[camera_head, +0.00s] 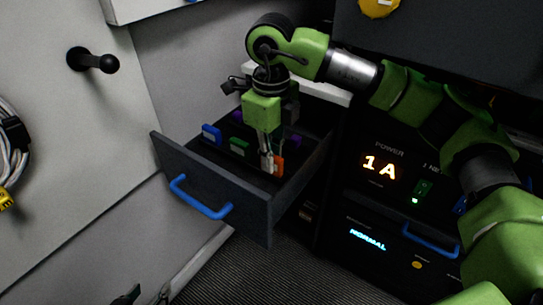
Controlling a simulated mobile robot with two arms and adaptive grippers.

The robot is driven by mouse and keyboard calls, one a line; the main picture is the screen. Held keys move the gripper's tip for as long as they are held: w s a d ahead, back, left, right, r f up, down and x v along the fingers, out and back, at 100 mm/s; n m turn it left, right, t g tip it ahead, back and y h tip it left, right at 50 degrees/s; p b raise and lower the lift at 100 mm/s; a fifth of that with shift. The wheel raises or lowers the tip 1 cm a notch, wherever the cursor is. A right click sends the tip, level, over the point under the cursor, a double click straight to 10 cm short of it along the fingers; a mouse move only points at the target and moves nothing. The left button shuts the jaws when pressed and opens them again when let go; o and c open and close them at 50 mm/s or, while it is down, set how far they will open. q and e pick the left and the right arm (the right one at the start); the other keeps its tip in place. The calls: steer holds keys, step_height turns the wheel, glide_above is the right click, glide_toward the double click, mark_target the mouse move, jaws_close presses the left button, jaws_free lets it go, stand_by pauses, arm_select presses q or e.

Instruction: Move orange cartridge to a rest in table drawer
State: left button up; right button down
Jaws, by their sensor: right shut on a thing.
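The table drawer (215,185) is pulled open, with a dark front and a blue handle. My right gripper (268,160) points down into it from above. It is shut on the orange cartridge (279,166), which shows beside the fingertips near the drawer's right side. The fingers hide part of the cartridge, and I cannot tell whether it touches the drawer floor.
In the drawer, a blue cartridge (211,134), a green one (239,147) and purple ones (294,142) stand left of and behind my right gripper. A black power unit (385,200) with a lit "1A" display stands right of the drawer. A black knob (104,63) sticks out at the left.

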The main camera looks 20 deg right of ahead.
steer(key=shift+f, duration=0.1)
stand_by(0.4)
steer(key=c, duration=1.5)
jaws_free()
